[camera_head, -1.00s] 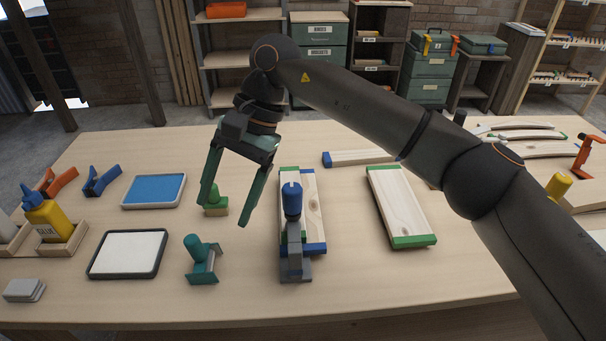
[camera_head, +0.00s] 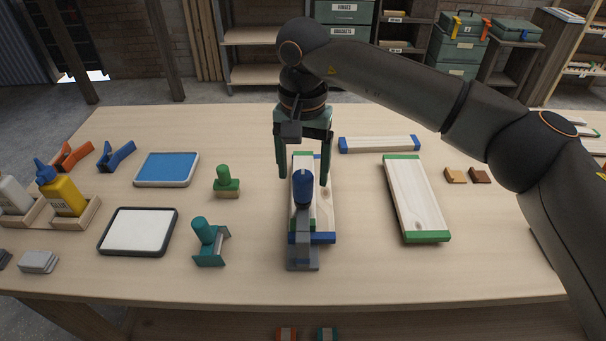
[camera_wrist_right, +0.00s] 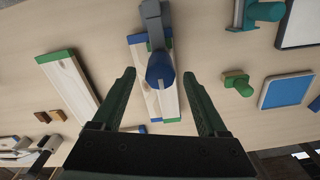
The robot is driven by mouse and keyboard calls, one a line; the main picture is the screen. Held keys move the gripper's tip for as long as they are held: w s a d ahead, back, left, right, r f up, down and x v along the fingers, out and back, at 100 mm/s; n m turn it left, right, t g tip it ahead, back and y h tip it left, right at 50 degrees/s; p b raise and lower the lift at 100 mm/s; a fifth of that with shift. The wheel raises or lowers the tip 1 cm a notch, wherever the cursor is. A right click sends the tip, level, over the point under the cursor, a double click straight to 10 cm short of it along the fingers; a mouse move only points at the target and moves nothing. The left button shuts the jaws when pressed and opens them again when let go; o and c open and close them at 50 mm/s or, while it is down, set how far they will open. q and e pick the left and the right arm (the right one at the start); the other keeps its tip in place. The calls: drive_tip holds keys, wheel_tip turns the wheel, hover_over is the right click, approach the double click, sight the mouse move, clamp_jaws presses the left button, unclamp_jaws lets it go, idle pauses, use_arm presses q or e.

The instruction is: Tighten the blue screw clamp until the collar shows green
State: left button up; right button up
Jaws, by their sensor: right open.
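The blue screw clamp (camera_head: 303,190) stands upright on the workbench, its blue handle on top of a grey body and base. It grips wooden boards (camera_head: 325,205) with blue and green ends. In the right wrist view the blue handle (camera_wrist_right: 160,72) lies ahead of and between my fingertips, with the grey body beyond it. My right gripper (camera_head: 304,180) is open and empty, pointing down just behind the clamp handle, one finger to either side. I cannot make out a coloured collar; no green shows on it. My left gripper is not in view.
A green-ended board (camera_head: 416,200) lies to the right, a blue-ended strip (camera_head: 380,144) behind. A teal clamp-like tool (camera_head: 209,243) and a green-knobbed block (camera_head: 227,184) stand to the left, near a blue pad (camera_head: 166,169) and white pad (camera_head: 138,231). The front right bench is clear.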

drive_tip(key=shift+f, duration=1.15)
clamp_jaws()
